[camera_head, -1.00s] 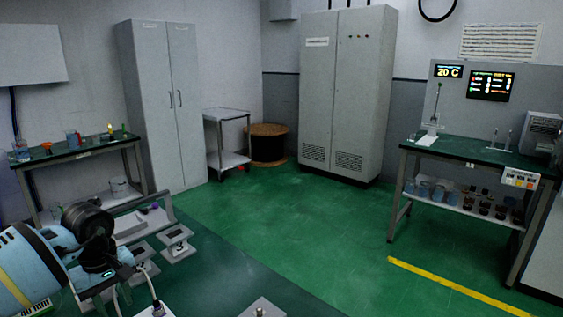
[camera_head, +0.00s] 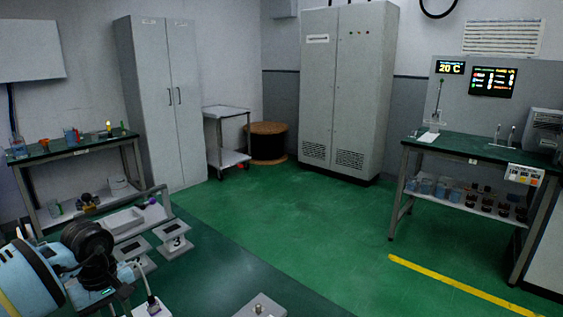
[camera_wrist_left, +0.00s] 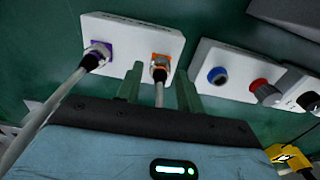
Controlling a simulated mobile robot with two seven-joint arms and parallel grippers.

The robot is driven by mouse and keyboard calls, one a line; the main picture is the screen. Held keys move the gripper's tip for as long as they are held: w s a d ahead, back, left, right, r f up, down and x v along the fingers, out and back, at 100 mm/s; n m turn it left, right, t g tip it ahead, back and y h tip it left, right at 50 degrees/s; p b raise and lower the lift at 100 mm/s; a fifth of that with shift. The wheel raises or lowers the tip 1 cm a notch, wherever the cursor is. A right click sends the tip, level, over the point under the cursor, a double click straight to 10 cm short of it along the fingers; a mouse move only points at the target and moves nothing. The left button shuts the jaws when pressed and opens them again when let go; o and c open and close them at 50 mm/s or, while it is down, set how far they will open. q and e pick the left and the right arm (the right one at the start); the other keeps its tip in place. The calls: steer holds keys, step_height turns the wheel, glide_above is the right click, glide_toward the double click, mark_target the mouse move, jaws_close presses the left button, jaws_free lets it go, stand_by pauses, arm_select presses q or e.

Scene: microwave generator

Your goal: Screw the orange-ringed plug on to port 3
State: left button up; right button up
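In the left wrist view, the orange-ringed plug (camera_wrist_left: 160,68) sits at an orange square on a white plate, its grey cable running down between my fingers. My left gripper (camera_wrist_left: 159,82) has its two green fingers apart, one on each side of the plug and cable, with visible gaps. In the head view my left gripper is at the lower left, its fingertips hard to make out. A small pedestal there has a dark mark that looks like a 3 (camera_head: 176,242); its port is too small to judge. My right gripper is not in view.
A second cabled plug (camera_wrist_left: 97,54) sits at a purple square on the same plate. A neighbouring white panel (camera_wrist_left: 240,70) carries blue and red round parts. A yellow item (camera_wrist_left: 287,156) is at the lower right. A grey rail (camera_head: 140,204) runs behind the pedestals.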

mark_target(116, 315)
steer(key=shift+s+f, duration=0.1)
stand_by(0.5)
arm_select(q)
jaws_close()
stand_by(0.3)
steer(key=shift+r, duration=0.2)
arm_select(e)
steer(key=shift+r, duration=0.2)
arm_select(q)
steer(key=shift+r+p, duration=1.4)
steer(key=shift+r, duration=1.45)
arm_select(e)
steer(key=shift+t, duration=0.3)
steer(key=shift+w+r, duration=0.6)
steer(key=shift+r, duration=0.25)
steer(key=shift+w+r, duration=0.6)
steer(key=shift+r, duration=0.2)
arm_select(q)
steer(key=shift+d, duration=0.15)
steer(key=shift+w+d+f, duration=0.15)
steer(key=shift+d, duration=1)
steer(key=shift+w+d+f, duration=0.1)
steer(key=shift+w+d, duration=0.05)
steer(key=shift+d, duration=1)
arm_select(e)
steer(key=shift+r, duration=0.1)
